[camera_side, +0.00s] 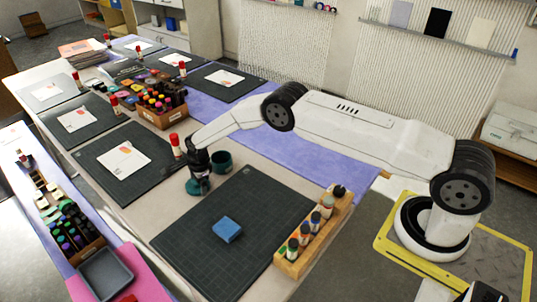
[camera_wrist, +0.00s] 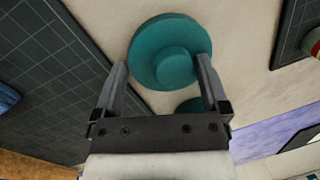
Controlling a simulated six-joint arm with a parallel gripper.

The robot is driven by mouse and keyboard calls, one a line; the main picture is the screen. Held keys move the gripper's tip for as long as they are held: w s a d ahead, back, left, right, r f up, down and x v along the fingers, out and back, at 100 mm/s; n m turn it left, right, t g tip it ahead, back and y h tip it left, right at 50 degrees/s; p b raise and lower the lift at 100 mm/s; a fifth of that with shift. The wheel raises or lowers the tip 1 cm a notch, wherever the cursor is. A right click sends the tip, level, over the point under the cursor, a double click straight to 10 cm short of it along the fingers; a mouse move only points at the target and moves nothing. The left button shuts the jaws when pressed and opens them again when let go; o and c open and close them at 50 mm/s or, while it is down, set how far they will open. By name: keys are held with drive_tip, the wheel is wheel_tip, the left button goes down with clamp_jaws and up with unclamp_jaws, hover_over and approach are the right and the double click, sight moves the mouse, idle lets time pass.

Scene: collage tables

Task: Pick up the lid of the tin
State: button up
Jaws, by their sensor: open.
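The tin's lid is a teal disc with a round raised knob (camera_wrist: 172,66). It shows in the side view as a teal disc (camera_side: 199,187) under my gripper (camera_side: 198,177), partly covered by it, beside the dark mat. The teal tin (camera_side: 221,162) stands just behind and right of it. In the wrist view my gripper (camera_wrist: 161,62) is open. The left fingertip is just outside the lid's left edge; the right one overlaps its right edge in the picture. The tin (camera_wrist: 190,105) is mostly hidden by my gripper. I cannot tell whether the fingers touch the lid.
A blue block (camera_side: 227,229) lies on the near dark cutting mat (camera_side: 190,240). A wooden rack of bottles (camera_side: 312,240) stands on the mat's right. A red-capped glue stick (camera_side: 176,146) stands left of my gripper. A crate of pens (camera_side: 162,117) is farther back.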

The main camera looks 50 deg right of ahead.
idle(0.4)
drive_tip(key=c, duration=0.9)
drive_tip(key=shift+r, duration=0.2)
drive_tip(key=shift+r, duration=1.25)
drive_tip(key=shift+s+r, duration=0.1)
drive_tip(key=shift+r, duration=0.25)
drive_tip(key=s+d+r, duration=0.1)
drive_tip(key=s+r, duration=0.8)
drive_tip(key=s, duration=0.4)
drive_tip(key=shift+s+r, duration=0.25)
drive_tip(key=shift+s, duration=0.1)
